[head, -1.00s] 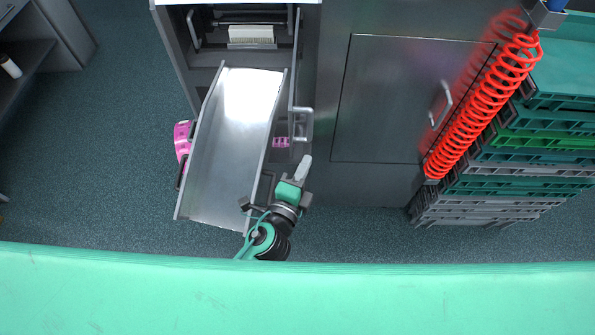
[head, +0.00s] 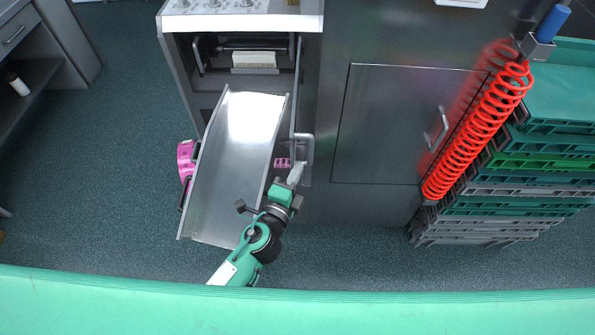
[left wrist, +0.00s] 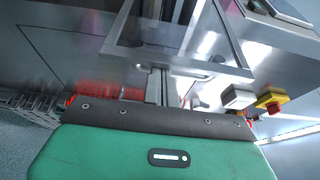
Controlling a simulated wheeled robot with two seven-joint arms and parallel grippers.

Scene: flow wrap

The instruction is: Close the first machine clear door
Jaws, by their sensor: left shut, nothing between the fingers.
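The first machine's clear door stands open and shows nearly edge-on in the head view (head: 296,95), reaching from the cabinet towards me. Its pale handle (head: 309,150) is at its near end. In the left wrist view the see-through door panel in its grey frame (left wrist: 182,61) is ahead, with a handle (left wrist: 190,74) on its lower edge. My left gripper (head: 296,173) is shut and empty, with its tip close beside the handle in the head view. I cannot tell whether they touch. My right gripper is not in view.
A metal chute (head: 228,170) slopes down left of my left arm. A pink object (head: 186,160) is beside it. A closed cabinet door (head: 395,125), a red coiled hose (head: 478,130) and stacked crates (head: 530,180) are to the right. A green surface (head: 400,312) spans the front.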

